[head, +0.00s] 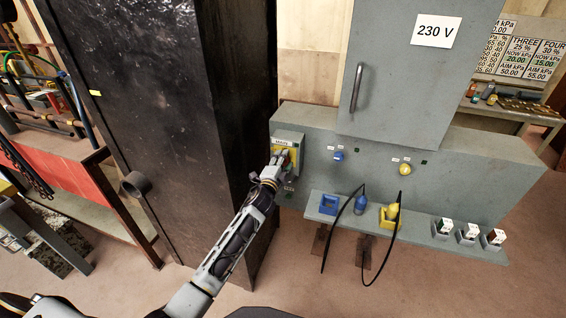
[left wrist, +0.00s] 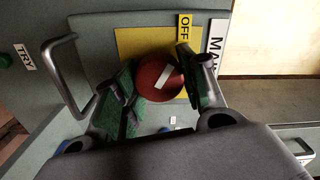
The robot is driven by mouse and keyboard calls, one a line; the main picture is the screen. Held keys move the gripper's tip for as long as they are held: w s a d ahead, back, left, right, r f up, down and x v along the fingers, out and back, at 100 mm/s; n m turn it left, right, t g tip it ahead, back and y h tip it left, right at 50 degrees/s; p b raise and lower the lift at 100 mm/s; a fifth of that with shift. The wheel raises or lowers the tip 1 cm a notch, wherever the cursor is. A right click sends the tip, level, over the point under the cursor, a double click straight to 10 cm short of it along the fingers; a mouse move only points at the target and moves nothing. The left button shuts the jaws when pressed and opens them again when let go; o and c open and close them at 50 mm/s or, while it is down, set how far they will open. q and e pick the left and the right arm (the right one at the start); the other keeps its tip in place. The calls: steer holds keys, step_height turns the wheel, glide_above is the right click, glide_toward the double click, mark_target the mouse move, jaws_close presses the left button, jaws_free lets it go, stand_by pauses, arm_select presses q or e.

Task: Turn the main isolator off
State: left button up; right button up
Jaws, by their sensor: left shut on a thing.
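The main isolator (head: 288,142) is a grey box with a yellow plate, on the left end of the grey panel in the head view. In the left wrist view its round red knob (left wrist: 155,72) with a pale mark sits on the yellow plate (left wrist: 130,45). An OFF label (left wrist: 184,30) is beside the plate, and a partly hidden label starting "MA" (left wrist: 214,42) is next to it. My left gripper (head: 279,160) is at the isolator. In the left wrist view its green-padded fingers (left wrist: 165,95) are shut on the red knob, one on each side. My right gripper is not in view.
A tall dark cabinet (head: 165,100) stands close on the left of my left arm. A grey 230 V cabinet (head: 400,80) is to the right. A shelf (head: 409,222) below holds blue and yellow sockets, hanging cables and several small boxes. A TRY label (left wrist: 24,57) is near a green button.

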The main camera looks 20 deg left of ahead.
arm_select(q)
steer(key=n+p, duration=0.1)
steer(key=n, duration=0.4)
steer(key=shift+n, duration=0.5)
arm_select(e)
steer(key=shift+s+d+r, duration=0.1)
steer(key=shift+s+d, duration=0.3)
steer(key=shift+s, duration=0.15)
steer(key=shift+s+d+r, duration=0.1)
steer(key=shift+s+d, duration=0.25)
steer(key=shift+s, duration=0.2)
arm_select(q)
steer(key=o, duration=1)
steer(key=shift+o, duration=0.2)
steer(key=s, duration=1.2)
steer(key=shift+a, duration=0.25)
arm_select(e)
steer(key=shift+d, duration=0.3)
arm_select(q)
steer(key=shift+f, duration=0.1)
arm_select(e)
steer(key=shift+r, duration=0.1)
